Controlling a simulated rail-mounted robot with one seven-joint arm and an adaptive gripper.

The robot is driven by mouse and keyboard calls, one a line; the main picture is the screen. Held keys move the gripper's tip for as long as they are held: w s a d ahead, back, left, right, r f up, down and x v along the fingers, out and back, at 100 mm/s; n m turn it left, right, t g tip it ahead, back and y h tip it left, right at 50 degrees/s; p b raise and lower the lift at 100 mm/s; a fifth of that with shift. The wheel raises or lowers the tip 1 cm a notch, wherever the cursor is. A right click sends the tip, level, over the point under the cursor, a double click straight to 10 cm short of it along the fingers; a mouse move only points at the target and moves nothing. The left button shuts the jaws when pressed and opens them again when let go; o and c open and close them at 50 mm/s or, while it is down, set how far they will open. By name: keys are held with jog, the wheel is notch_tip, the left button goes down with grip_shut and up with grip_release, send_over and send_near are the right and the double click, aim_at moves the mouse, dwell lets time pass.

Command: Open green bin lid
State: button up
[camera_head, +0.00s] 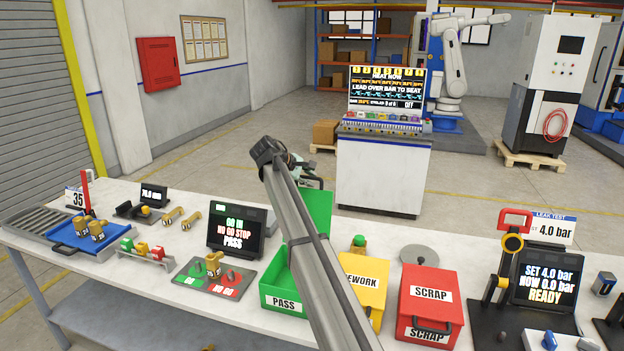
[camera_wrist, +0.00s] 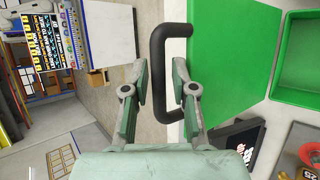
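The green bin (camera_head: 284,301), labelled PASS, stands on the workbench, partly hidden by my arm. Its green lid (camera_head: 319,214) stands raised at the back of the bin, and the bin's mouth is uncovered. In the wrist view the lid (camera_wrist: 232,55) shows as a flat panel beside the open green bin (camera_wrist: 297,95). The black lid handle (camera_wrist: 158,62) lies between the two fingers of my gripper (camera_wrist: 158,80). The fingers are apart, with one inside the handle loop and gaps visible beside the bar. In the head view my arm hides most of the gripper.
A yellow REWORK bin (camera_head: 371,273) and a closed red SCRAP bin (camera_head: 428,290) stand to the right. A PASS display (camera_head: 236,231) and a gauge tray (camera_head: 197,285) stand to the left.

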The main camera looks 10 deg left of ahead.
jog(key=v, duration=1.2)
dwell(0.3)
